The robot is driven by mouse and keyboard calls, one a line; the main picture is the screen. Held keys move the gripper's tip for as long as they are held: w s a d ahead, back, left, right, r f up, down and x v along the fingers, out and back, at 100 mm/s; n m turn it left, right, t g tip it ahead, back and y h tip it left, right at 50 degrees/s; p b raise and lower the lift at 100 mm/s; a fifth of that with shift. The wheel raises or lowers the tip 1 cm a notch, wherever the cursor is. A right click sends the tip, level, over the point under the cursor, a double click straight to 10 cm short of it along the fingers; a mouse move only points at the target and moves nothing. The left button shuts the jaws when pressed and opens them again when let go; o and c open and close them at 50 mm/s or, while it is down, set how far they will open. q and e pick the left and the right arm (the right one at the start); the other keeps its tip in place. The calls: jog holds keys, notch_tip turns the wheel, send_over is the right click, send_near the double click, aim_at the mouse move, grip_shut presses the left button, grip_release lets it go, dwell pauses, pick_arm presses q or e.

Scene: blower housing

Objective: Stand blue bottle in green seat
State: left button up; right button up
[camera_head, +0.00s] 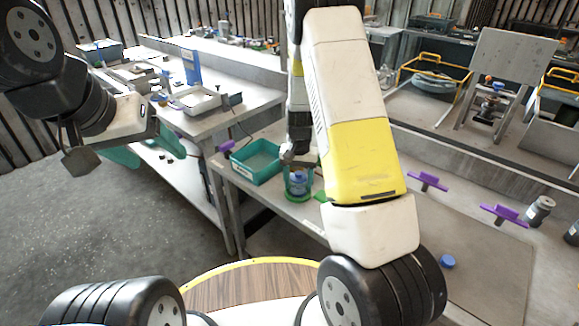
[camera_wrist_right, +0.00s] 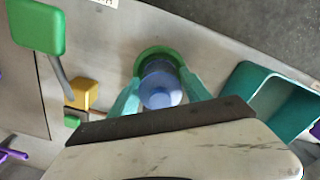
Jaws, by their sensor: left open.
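The blue bottle (camera_head: 298,181) stands upright at the green seat (camera_head: 297,197) on the near bench. From above, in the right wrist view, the bottle (camera_wrist_right: 161,88) shows inside the round green seat (camera_wrist_right: 158,51). My right gripper (camera_head: 298,175) is over it, pointing down. In the right wrist view the teal fingers of this gripper (camera_wrist_right: 160,82) lie against both sides of the bottle, which fills the gap between them. The bottle's base is partly hidden. My left gripper (camera_head: 110,150) is open and empty, away from the bench at the left.
A teal bin (camera_head: 257,161) stands just left of the seat; it also shows in the wrist view (camera_wrist_right: 262,88). Purple clamp handles (camera_head: 428,181), a blue cap (camera_head: 447,262) and a grey jar (camera_head: 540,209) are on the right. A green paddle (camera_wrist_right: 37,27) and yellow block (camera_wrist_right: 84,94) lie near the seat.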

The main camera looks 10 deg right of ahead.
jog(key=shift+o, duration=0.9)
notch_tip(320, 180, up, 12)
jog(key=shift+r, duration=0.2)
jog(key=s+a+r+n+t+y, duration=0.1)
jog(key=s+r+n+t, duration=0.1)
jog(key=s+r, duration=0.7)
jog(key=s+a+r+n+t+y, duration=0.1)
jog(key=s+r+t, duration=0.3)
jog(key=s+r, duration=0.6)
jog(key=s+n, duration=0.1)
jog(key=s, duration=0.4)
jog(key=shift+s+r+n, duration=0.15)
jog(key=shift+r+n, duration=0.15)
jog(key=shift+n, duration=0.1)
jog(key=shift+a, duration=0.1)
